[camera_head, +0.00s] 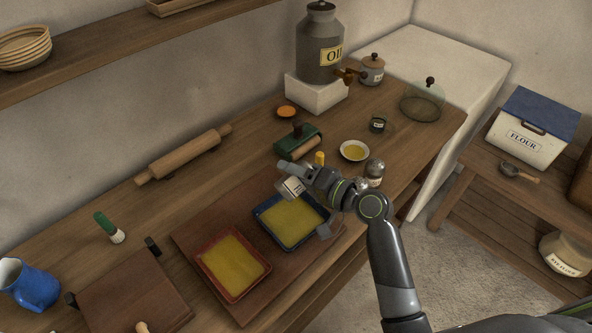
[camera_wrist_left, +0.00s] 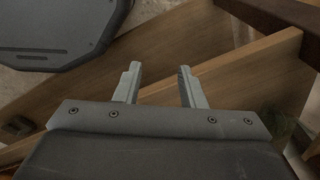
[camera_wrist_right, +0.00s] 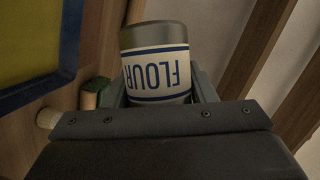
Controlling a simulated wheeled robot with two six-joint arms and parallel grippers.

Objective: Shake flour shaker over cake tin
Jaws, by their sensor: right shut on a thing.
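My right gripper (camera_head: 303,196) is shut on the flour shaker (camera_head: 292,187), a grey can with a white label. A red cake tin (camera_head: 213,280) with a similar filling lies nearer. My left gripper (camera_wrist_left: 159,85) is open and empty, away from the worktop items; the head view does not show it.
Both tins rest on a brown board (camera_head: 188,233). Nearby are a green box (camera_head: 287,148), a small dish (camera_head: 354,151) and a grey-topped jar (camera_head: 375,171).

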